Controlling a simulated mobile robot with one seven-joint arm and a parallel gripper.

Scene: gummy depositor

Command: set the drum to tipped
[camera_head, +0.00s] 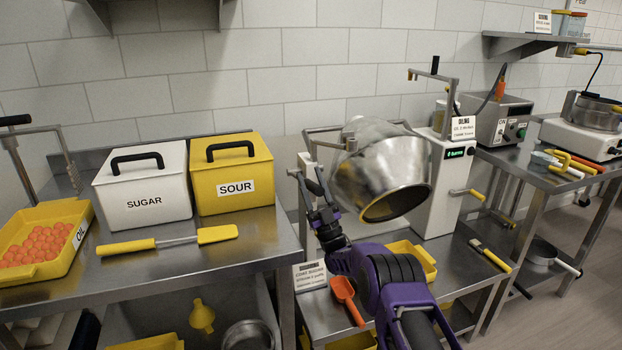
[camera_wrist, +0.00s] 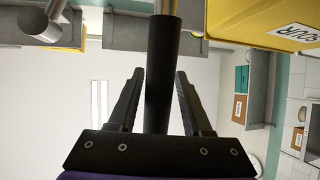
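The steel drum (camera_head: 380,175) sits in its stand in the head view, its open mouth pointing down and to the right. A crank lever with a dark grip (camera_head: 313,186) sticks out at the drum's left side. My gripper (camera_head: 318,197) is at this grip, left of the drum. In the wrist view, the black grip (camera_wrist: 161,75) runs upward between my two fingers (camera_wrist: 160,80), with a fingertip close along each side. I cannot tell whether the fingers press on it. The drum itself is out of the wrist view.
A yellow tray (camera_head: 428,262) and an orange scoop (camera_head: 346,298) lie on the bench below the drum. The white control box (camera_head: 441,200) stands right of the drum. Left are the SUGAR bin (camera_head: 143,190), the SOUR bin (camera_head: 233,170) and a yellow-handled spatula (camera_head: 170,241).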

